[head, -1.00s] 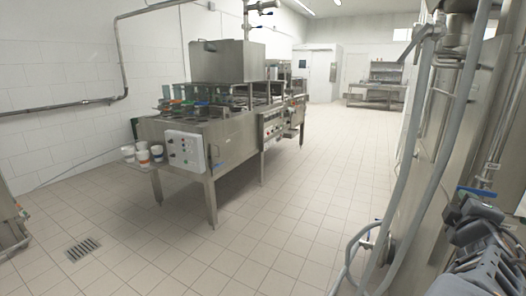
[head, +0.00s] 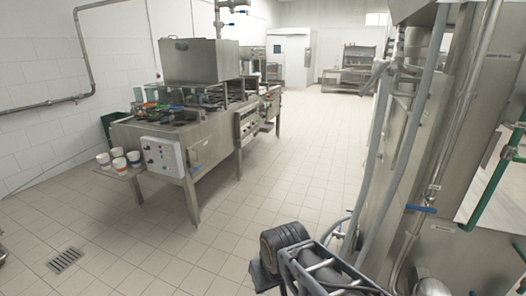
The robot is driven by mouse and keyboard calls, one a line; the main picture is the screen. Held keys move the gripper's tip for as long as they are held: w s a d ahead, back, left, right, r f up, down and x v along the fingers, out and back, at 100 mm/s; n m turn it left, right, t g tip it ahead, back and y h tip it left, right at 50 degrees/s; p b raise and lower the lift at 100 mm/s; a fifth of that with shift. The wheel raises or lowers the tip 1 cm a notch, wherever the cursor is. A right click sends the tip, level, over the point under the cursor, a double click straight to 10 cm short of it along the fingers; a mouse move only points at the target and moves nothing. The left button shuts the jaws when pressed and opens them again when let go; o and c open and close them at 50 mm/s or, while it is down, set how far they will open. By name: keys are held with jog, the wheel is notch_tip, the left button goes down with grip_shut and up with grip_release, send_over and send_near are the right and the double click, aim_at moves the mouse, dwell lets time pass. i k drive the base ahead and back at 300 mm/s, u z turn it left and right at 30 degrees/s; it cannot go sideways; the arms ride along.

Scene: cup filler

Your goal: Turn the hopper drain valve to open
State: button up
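A blue valve handle (head: 421,209) shows on a metal pipe at the right side of the head view. It lies roughly level, across the steep pipe. A small white tag just above it is too small to read. I cannot tell for sure that this is the hopper drain valve. My arm's dark grey links show at the bottom centre, left of and below the blue handle, apart from it in the picture. My gripper's fingers do not show in the frame.
Tall steel equipment (head: 395,170) with grey hoses fills the right side. Green pipework (head: 495,180) stands at the far right. A steel filling machine with a hopper (head: 200,61) and several cups (head: 119,163) stands at left. The tiled floor (head: 290,160) between is clear.

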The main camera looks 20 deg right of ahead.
aim_at(382, 67)
jog(key=z, duration=2)
